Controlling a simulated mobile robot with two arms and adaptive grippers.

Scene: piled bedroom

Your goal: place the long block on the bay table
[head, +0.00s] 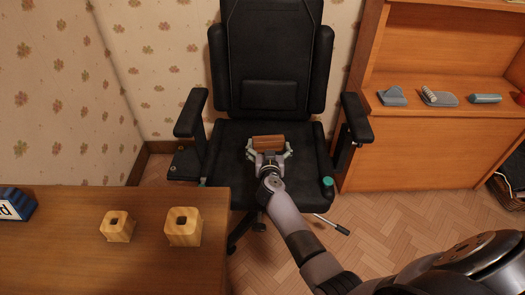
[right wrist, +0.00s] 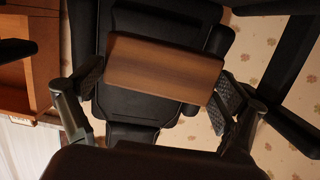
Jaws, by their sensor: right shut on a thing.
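My right gripper (head: 268,153) is over the seat of the black chair, shut on the long block (head: 268,142), a brown wooden piece lying crosswise between its fingers. In the right wrist view the block (right wrist: 165,70) spans between both fingertips, in front of the chair. I cannot tell whether it touches the seat. A brown wooden table (head: 165,265) is at the lower left, apart from the block; I take it for the bay table. My left gripper is not in view.
The black chair (head: 270,60) stands behind. A wooden shelf unit (head: 430,150) at right holds several small things.

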